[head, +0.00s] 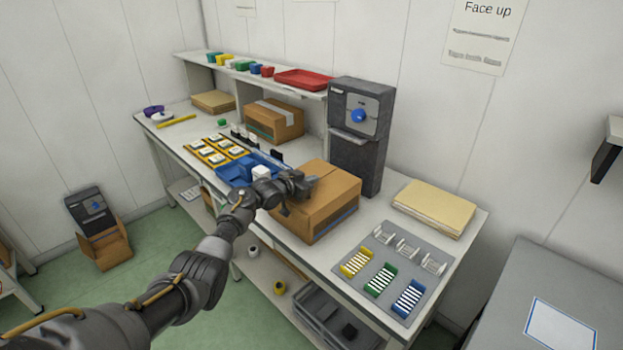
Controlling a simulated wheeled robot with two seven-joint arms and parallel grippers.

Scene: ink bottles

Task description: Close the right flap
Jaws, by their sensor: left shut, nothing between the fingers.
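A brown cardboard box (335,222) stands on the workbench near the middle of the head view. Its top right part (335,188) looks flat, but I cannot tell the single flaps apart at this size. My left arm reaches in from the lower left. My left gripper (308,184) is shut and empty at the left part of the box top. It hides the left side of the top. I cannot tell whether it touches the cardboard. My right gripper is not in view.
A dark grey dispenser (356,150) stands behind the box. A blue tray (236,173) lies left of it. A grey mat (392,270) with coloured racks lies to the right, with a stack of folders (433,207) behind it. A taped box (273,122) stands farther back.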

